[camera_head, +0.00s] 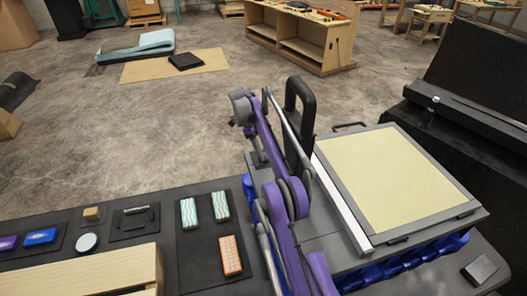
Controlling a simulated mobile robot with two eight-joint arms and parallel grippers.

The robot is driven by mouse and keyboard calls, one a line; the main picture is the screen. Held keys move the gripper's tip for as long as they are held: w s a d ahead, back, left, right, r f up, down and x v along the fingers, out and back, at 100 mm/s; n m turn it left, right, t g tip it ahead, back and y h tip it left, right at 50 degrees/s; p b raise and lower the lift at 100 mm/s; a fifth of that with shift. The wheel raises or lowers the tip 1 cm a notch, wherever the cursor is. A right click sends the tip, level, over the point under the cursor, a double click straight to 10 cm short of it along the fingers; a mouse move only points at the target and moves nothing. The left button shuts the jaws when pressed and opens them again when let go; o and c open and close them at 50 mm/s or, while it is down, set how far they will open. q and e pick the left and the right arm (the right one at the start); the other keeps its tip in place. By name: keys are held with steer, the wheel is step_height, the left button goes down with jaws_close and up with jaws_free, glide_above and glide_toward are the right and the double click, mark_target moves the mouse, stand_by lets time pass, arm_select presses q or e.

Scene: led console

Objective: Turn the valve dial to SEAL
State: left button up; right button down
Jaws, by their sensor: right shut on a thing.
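No valve dial or SEAL mark can be made out in the head view. My right arm, purple and grey, rises from the bottom middle. Its grey far end, where my right gripper (243,108) seems to be, is left of an upright black looped handle (300,100). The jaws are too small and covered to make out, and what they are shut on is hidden. The handle stands by a flat grey device with a pale yellow top (392,175) and a silver bar (342,205) along its left edge. My left gripper is not in view.
A dark bench top (175,255) holds patterned blocks (231,255), a white disc (86,243), a blue packet (40,237) and a wooden box (85,272). A small dark block (479,270) is at right. Beyond are open concrete floor and a wooden workbench (305,35).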

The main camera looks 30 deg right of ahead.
steer(key=shift+m, duration=0.3)
steer(key=shift+c, duration=1.8)
jaws_free()
